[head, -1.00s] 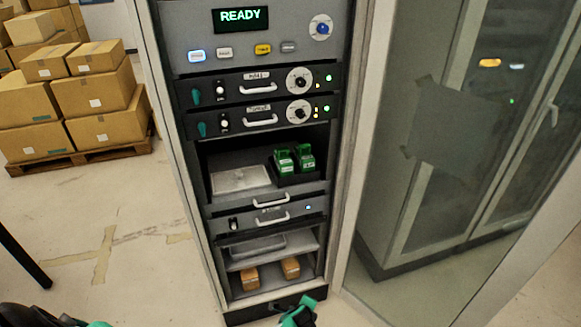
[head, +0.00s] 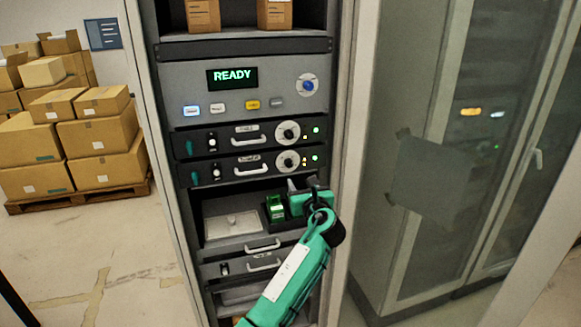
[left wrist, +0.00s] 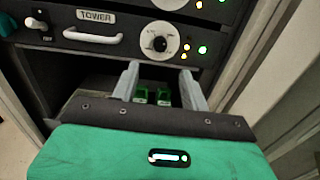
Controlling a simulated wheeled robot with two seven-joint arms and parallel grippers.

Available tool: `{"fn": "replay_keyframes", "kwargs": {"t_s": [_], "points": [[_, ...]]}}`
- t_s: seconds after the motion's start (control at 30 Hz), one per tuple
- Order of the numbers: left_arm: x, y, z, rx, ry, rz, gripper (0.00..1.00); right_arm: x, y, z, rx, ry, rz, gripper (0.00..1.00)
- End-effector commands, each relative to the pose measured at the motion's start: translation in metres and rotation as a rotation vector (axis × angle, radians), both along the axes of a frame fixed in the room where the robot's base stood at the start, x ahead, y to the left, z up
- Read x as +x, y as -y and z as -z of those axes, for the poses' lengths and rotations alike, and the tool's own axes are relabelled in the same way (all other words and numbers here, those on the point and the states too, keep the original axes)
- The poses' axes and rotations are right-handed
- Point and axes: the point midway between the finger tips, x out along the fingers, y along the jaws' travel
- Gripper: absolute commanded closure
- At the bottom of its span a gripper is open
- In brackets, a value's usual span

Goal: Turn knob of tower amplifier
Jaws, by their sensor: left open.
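The tower amplifier (head: 215,174) is the lower of two similar black panels in the rack. In the left wrist view the tower amplifier (left wrist: 60,17) bears a "TOWER" label. Its round knob (head: 288,161) has a pale dial and dark centre; the knob also shows in the left wrist view (left wrist: 159,40), just beyond the fingers. My left gripper (head: 302,184) is open, just below the knob and in front of the shelf opening. Its two grey fingers (left wrist: 160,77) stand apart with nothing between them, and do not appear to touch the knob. My right gripper is out of view.
Green devices (head: 276,209) sit on the shelf behind and below my left gripper. A white handle (head: 250,172) and small lit lamps (head: 314,157) flank the knob. A similar panel (head: 220,142) is directly above. The rack's right frame (head: 345,120) stands close by.

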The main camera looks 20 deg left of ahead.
Motion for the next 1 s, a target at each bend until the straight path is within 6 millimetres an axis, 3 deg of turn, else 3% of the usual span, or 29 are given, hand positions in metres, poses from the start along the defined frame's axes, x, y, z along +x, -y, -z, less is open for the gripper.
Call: {"fn": "replay_keyframes", "kwargs": {"t_s": [0.5, 0.7, 1.0], "points": [[0.072, -0.046, -0.002, 0.001, -0.001, 0.0, 0.55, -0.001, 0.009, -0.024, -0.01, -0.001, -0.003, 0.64], [0.086, -0.054, 0.0, -0.001, -0.001, 0.001, 0.55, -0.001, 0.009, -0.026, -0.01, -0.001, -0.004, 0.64], [0.09, -0.057, 0.001, -0.001, 0.0, 0.002, 0.55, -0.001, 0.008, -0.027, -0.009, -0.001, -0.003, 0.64]]}}
